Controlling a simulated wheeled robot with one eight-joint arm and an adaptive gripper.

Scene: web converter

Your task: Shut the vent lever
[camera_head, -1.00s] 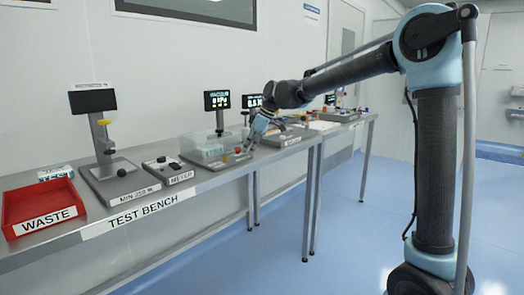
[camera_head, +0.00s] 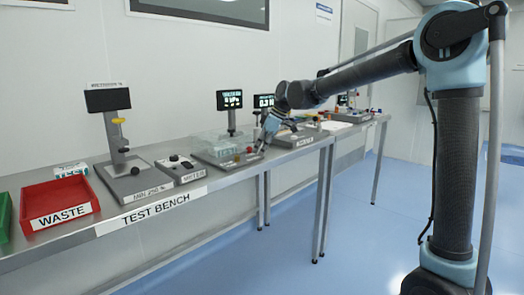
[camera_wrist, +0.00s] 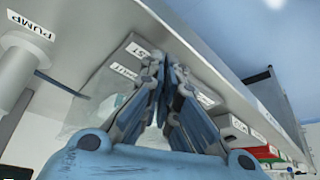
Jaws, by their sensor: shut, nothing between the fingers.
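My gripper (camera_head: 263,143) is shut and empty, pointing down at the right front end of the clear vacuum chamber unit (camera_head: 212,144) on the test bench. A small red knob (camera_head: 237,158) and a small yellow part (camera_head: 249,150) sit on that unit, just left of my fingers. I cannot make out for certain which part is the vent lever, or whether my fingers touch it. In the wrist view my gripper (camera_wrist: 170,68) has its fingertips close together in front of the bench fixtures. The clear box (camera_wrist: 95,95) shows behind them, and no lever is clearly visible there.
A meter (camera_head: 176,167), a test stand (camera_head: 122,150) and a red waste tray (camera_head: 60,204) stand left along the bench (camera_head: 230,177). A monitor (camera_head: 230,101) rises behind the chamber. A PUMP label (camera_wrist: 30,24) shows in the wrist view. The floor in front is clear.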

